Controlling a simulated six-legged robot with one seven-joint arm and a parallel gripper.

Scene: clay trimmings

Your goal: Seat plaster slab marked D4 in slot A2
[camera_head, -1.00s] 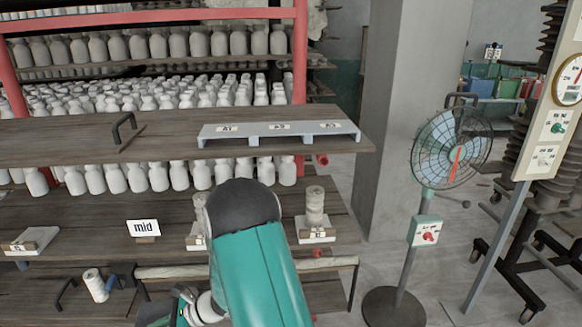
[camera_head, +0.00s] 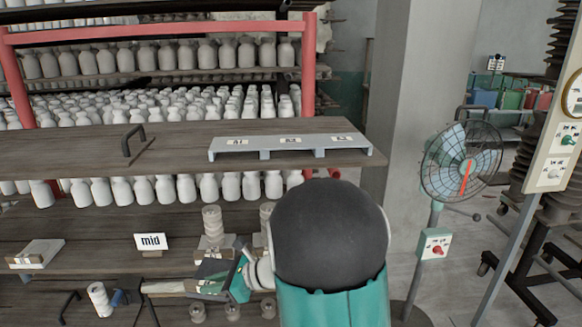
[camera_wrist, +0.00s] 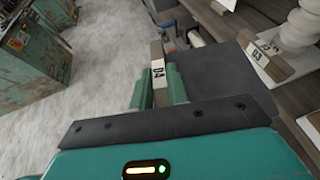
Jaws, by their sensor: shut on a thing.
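The plaster slab marked D4 (camera_wrist: 158,62) shows in the wrist view, edge-on with its label toward the camera. My gripper (camera_wrist: 159,90) is shut on it, one green finger on each side. In the head view my gripper (camera_head: 212,282) is low at centre-left, in front of the middle shelf, and the slab is hard to make out there. Slot A2 (camera_head: 290,141) is at the middle label. The gripper is below and left of the rack, apart from it.
A black handle (camera_head: 128,140) is left of the rack. A fan (camera_head: 461,162) stands right.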

